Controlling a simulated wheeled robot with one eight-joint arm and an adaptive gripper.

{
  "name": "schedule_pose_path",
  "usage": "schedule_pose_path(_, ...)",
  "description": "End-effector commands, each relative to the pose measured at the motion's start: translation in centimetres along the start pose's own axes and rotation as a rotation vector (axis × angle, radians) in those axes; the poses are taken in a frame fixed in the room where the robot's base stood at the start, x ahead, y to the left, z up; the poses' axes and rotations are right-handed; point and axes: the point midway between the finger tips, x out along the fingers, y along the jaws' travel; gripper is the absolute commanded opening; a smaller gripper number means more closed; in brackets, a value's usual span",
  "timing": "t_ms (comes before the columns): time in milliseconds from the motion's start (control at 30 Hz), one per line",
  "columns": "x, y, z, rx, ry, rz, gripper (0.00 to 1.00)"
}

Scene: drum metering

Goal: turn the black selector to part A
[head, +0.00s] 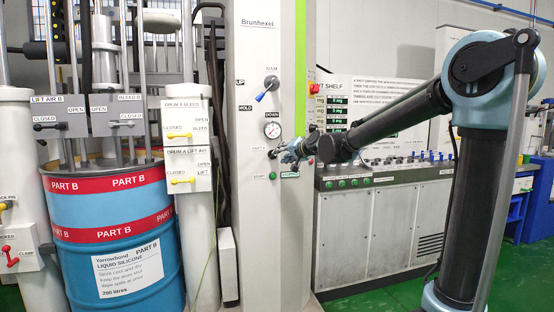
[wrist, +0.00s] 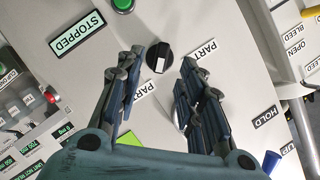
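The black selector (wrist: 158,55) is a round knob with a pale mark across it, on the white column's face. In the wrist view it sits between my gripper's fingertips (wrist: 162,58), with a gap showing on each side. My gripper is open and empty. In the head view my gripper (head: 287,154) is at the column (head: 250,215), near a PART A label (head: 258,149), and largely covers the selector.
Below are a green START button (head: 272,176) and a STOPPED sign (wrist: 76,34). A blue PART B drum (head: 120,235) stands left; a low control cabinet (head: 370,225) stands right.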

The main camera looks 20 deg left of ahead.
Motion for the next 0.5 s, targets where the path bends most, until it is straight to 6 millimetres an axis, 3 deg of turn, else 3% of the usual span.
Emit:
schedule_pose_path(300, 4.0, -0.1, 0.0, 0.000, 0.000, -0.001, 0.35)
schedule_pose_path(500, 5.4, 0.0, 0.0, 0.000, 0.000, 0.000, 0.35)
